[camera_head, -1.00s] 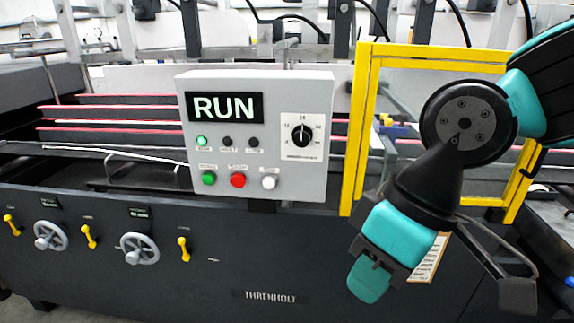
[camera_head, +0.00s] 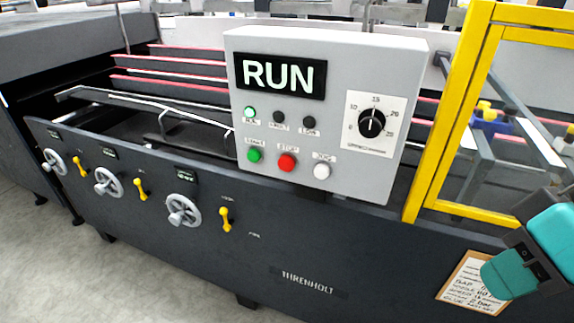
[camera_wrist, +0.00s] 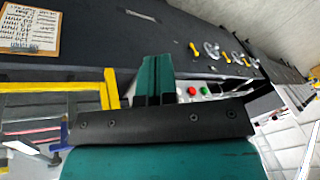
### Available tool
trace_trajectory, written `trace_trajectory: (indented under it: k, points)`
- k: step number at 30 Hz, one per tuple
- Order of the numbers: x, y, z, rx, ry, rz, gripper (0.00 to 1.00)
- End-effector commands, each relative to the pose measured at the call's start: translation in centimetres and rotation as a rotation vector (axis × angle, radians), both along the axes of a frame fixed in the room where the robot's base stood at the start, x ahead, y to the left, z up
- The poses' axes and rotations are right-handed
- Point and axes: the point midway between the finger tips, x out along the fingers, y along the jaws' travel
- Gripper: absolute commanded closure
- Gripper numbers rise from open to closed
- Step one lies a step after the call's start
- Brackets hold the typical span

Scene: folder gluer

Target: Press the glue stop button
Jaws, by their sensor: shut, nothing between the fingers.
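The grey control box (camera_head: 230,90) stands on the machine, its display (camera_head: 281,76) reading RUN. Its lower row holds a green button (camera_head: 255,155), a red button labelled STOP (camera_head: 287,162) and a white button (camera_head: 322,171). The red button also shows in the wrist view (camera_wrist: 192,90), just right of my fingers. My gripper (camera_head: 508,275) is at the lower right of the head view, apart from the box and well to the right of the red button. Its teal fingers are shut and empty, and also show in the wrist view (camera_wrist: 155,80).
A yellow guard frame (camera_head: 450,115) stands between the box and my gripper's side. A dial (camera_head: 372,122) is on the box's right. Yellow levers (camera_head: 140,189) and handwheels (camera_head: 183,210) line the front panel. A paper note (camera_head: 468,285) hangs beside my gripper. Floor at left is clear.

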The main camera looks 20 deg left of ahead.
Motion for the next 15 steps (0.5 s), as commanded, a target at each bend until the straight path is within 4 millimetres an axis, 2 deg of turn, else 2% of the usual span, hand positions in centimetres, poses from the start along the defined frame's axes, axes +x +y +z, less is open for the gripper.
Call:
trace_trajectory:
  k: [5,6,8,9,11,12,15]
  points:
    - [7.7,3.6,-4.1,-0.042,-0.208,-0.061,1.0]
    - [9.9,5.0,-5.2,-0.056,-0.29,-0.065,1.0]
    - [13.1,7.5,-6.8,-0.077,-0.435,-0.059,1.0]
    - [15.0,9.5,-7.7,-0.089,-0.544,-0.042,1.0]
    - [17.2,13.0,-8.9,-0.097,-0.725,0.007,1.0]
    - [18.0,15.6,-9.4,-0.095,-0.85,0.054,1.0]
    - [18.0,21.8,-10.1,-0.065,-1.13,0.192,1.0]
